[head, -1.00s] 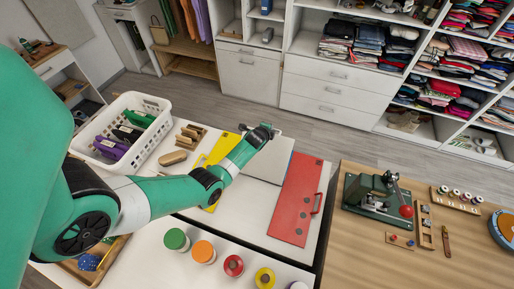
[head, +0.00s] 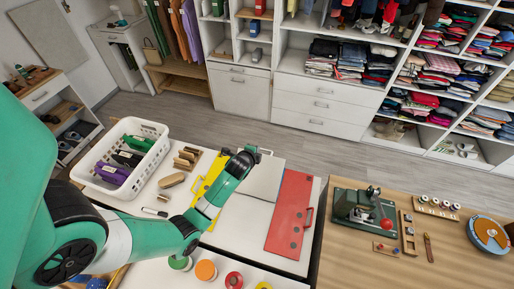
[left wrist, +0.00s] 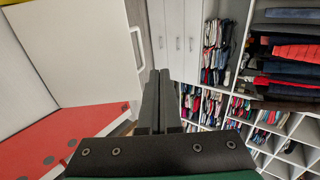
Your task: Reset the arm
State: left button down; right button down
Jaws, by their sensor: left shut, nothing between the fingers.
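My left arm, green with white and black joints, reaches in from the left in the head view. Its gripper (head: 250,154) is above the far edge of the white table, beside a white panel (head: 262,181). In the left wrist view its two dark fingers (left wrist: 158,88) lie together, shut and empty. The white panel (left wrist: 75,45) and a red board (left wrist: 60,140) are to the left of the fingers there. My right arm and gripper are not in view.
A white basket (head: 125,158) of bottles, a yellow board (head: 208,185) and the red board (head: 290,215) are on the white table. Colored round pots line its near side. A wooden table (head: 360,255) with a green press (head: 360,208) stands right. Open floor lies behind, before shelving.

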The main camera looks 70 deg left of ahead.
pick_arm(q)
jog(key=shift+w+d, duration=0.1)
jog(key=w+d+r+m+t+p, duration=0.1)
jog(key=w+d+r+t, duration=0.3)
jog(key=w+r, duration=0.5)
jog(key=w+d+r+m+t+p, duration=0.2)
jog(key=w+d+r, duration=0.45)
jog(key=r, duration=0.35)
jog(key=w+d+r+t+h, duration=0.1)
jog(key=w+d+r+t, duration=0.3)
jog(key=r, duration=0.6)
jog(key=w+d+r+t+h, duration=0.1)
jog(key=d+r, duration=0.5)
jog(key=r, duration=0.3)
jog(key=s+d+r+n+t+h+p, duration=0.1)
jog(key=s+d+r+t+h, duration=0.15)
jog(key=d+r, duration=0.5)
jog(key=s+d+r+n+t+h+p, duration=0.1)
jog(key=s+d+r+t, duration=0.2)
jog(key=r, duration=0.8)
jog(key=s+d+r+n+t+h, duration=0.5)
jog(key=s+d+r+n, duration=0.1)
jog(key=s+r, duration=0.5)
jog(key=shift+d+r+n, duration=0.35)
jog(key=shift+r+n, duration=0.15)
jog(key=shift+r, duration=0.05)
jog(key=shift+h, duration=0.25)
